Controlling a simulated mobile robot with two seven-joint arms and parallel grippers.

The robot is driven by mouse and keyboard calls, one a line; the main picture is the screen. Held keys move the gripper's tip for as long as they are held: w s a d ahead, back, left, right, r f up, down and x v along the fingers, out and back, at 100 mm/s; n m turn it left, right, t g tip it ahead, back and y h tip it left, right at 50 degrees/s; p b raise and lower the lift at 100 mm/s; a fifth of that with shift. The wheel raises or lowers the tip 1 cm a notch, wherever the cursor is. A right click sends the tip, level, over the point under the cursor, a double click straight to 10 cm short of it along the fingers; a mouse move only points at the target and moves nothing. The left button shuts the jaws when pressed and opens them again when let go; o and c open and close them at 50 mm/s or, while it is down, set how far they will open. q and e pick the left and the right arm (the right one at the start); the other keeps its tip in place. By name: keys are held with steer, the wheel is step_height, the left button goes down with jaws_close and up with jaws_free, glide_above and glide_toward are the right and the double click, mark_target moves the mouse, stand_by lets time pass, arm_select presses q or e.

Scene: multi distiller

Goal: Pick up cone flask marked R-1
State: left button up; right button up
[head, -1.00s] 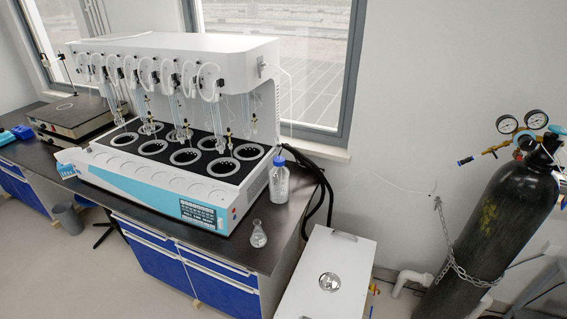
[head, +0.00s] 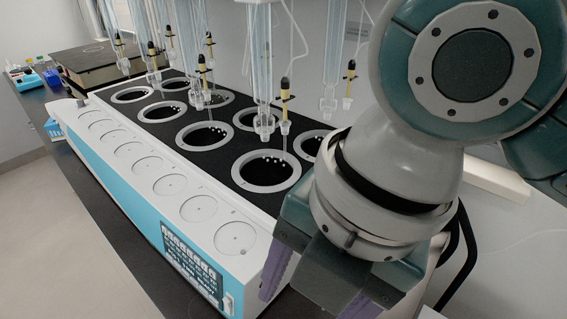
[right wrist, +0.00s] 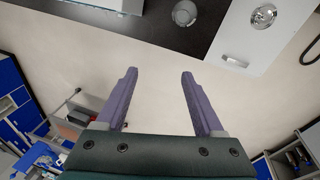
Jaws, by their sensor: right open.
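A clear glass flask (right wrist: 185,12) stands on the dark bench top at the upper edge of the right wrist view, seen from above. No R-1 marking can be read on it. In the head view the flask is not visible. My right gripper (right wrist: 159,73) is open and empty, with its purple fingers apart over the floor, and the flask lies beyond the fingertips, slightly to the right. In the head view my right gripper (head: 310,298) points down beside the distiller's front right corner. My left gripper is not in view.
The white and blue distiller (head: 165,190), with hanging glass tubes, fills the bench on the left in the head view. A white cabinet (right wrist: 238,45) with a round glossy piece on top stands beside the bench.

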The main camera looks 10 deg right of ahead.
steer(key=w+d+f+n+h+b, duration=0.2)
steer(key=f+n+b, duration=0.4)
steer(key=f, duration=1.4)
steer(key=w+d+b, duration=0.1)
steer(key=b, duration=0.2)
steer(key=shift+d+f+n+g+b, duration=0.2)
steer(key=shift+f+n+g+b, duration=0.1)
steer(key=shift+g, duration=0.1)
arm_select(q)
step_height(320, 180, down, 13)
arm_select(e)
steer(key=shift+r, duration=0.1)
jaws_close()
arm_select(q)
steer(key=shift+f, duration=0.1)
